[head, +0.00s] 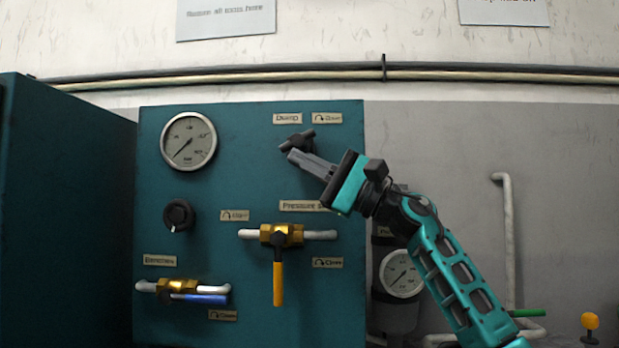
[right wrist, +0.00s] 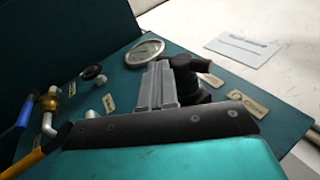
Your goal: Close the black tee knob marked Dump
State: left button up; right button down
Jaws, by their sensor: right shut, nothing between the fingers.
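The black tee knob (head: 298,140) sits high on the right part of the teal panel, below a label reading Dump (head: 287,118). My right gripper (head: 292,156) is shut and empty, with its fingertips at the lower left of the knob. In the right wrist view the shut fingers (right wrist: 160,82) lie beside the black tee knob (right wrist: 192,66) and hide part of it. I cannot tell whether they touch it. My left gripper is not in view.
The teal panel (head: 250,180) also carries a gauge (head: 188,140), a round black knob (head: 179,214), a yellow-handled valve (head: 279,280) and a blue-handled valve (head: 200,298). A second gauge (head: 402,274) and grey pipes stand right of the panel. A teal cabinet (head: 65,210) stands at the left.

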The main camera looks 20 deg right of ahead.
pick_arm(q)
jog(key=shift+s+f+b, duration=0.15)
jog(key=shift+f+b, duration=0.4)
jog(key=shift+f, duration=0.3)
pick_arm(e)
jog(key=shift+w+a+f+t+y, duration=0.1)
jog(key=shift+w+a+t+y, duration=0.05)
jog(key=shift+a+t+y, duration=0.3)
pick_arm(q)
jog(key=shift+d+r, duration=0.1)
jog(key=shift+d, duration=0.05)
pick_arm(e)
jog(key=shift+w+a, duration=0.1)
jog(key=shift+a, duration=0.1)
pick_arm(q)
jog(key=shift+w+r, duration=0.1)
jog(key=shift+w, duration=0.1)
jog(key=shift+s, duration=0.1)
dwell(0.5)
